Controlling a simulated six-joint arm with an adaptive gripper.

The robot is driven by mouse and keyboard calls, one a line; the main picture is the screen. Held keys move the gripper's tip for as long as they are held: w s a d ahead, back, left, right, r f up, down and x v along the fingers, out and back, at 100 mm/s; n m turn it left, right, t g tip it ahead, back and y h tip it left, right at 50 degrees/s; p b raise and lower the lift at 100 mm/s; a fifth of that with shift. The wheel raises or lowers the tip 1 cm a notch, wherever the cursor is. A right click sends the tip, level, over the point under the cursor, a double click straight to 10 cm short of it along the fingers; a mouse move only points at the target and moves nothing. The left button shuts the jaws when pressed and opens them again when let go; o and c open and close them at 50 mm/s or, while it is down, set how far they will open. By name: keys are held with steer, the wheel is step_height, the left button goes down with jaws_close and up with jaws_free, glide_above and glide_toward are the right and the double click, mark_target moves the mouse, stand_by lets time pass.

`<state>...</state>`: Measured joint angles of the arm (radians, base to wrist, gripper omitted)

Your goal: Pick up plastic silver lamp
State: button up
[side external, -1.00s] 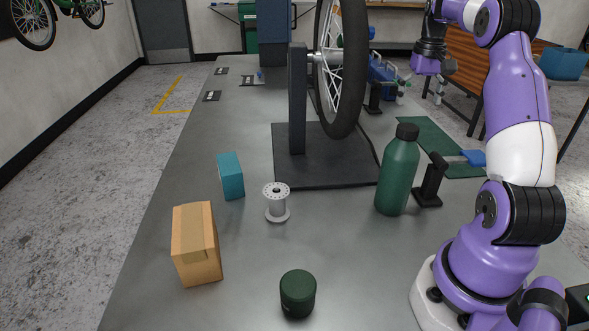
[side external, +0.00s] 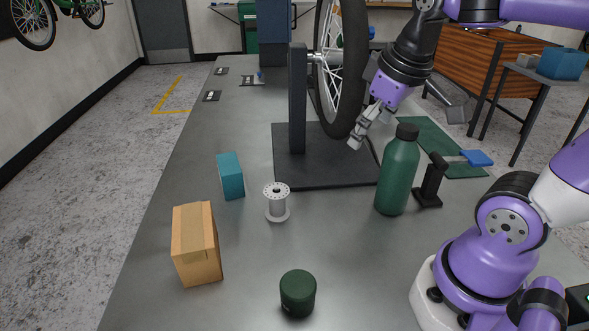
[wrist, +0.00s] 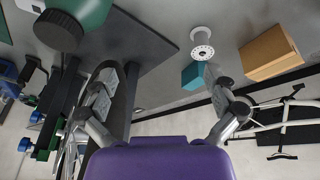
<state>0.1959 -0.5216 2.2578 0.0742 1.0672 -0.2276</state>
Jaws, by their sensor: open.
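No object is clearly a silver lamp. The only silver piece standing free on the bench is a spool-shaped, hub-like part (side external: 277,203) with a holed top flange; it also shows in the wrist view (wrist: 202,44). A small black stand-like object (side external: 431,182) stands right of the green bottle (side external: 398,172); I cannot tell if it is a lamp. My gripper (side external: 408,128) is above the bench, near the wheel and behind the bottle, apart from the silver part. In the wrist view its fingers (wrist: 158,72) are spread with nothing between them.
A teal box (side external: 231,176), a cardboard box (side external: 196,244) and a dark green lidded jar (side external: 298,293) surround the silver part. A bicycle wheel (side external: 341,70) stands on a dark base plate (side external: 330,170).

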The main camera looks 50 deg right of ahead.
steer(key=a, duration=0.1)
steer(key=a+f+t, duration=0.1)
steer(key=a, duration=0.1)
steer(key=s+a+t+y, duration=0.1)
steer(key=a, duration=0.1)
steer(key=shift+s+a+f, duration=0.1)
steer(key=shift+a+f, duration=0.15)
steer(key=shift+f, duration=0.15)
